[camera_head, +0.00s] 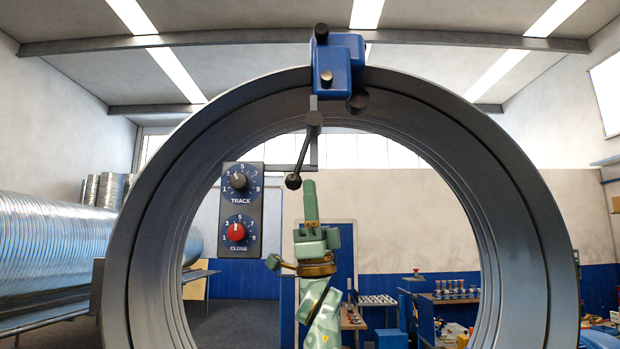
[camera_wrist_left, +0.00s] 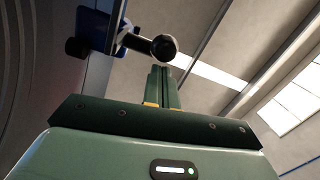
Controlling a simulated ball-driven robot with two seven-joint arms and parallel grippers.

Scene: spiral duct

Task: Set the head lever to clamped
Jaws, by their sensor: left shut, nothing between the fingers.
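The blue head (camera_head: 338,66) sits at the top of the large dark ring. The head lever (camera_head: 304,150) hangs from a pivot below it, slanting down and slightly left to a black ball knob (camera_head: 293,181). In the left wrist view the knob (camera_wrist_left: 163,47) appears just beyond the fingertips, with the blue head (camera_wrist_left: 92,27) behind at left. My left gripper (camera_head: 310,183) is green, points up and is shut and empty. Its tips are just right of the knob in the head view; I cannot tell whether they touch. No clamped marking is readable. My right gripper is not in view.
The dark ring (camera_head: 150,165) surrounds my arm in the head view. A panel with TRACK and CLOSE dials (camera_head: 241,210) hangs left of the lever. Ribbed metal duct (camera_head: 45,240) lies at far left. A bench with small items (camera_head: 455,295) stands behind, lower right.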

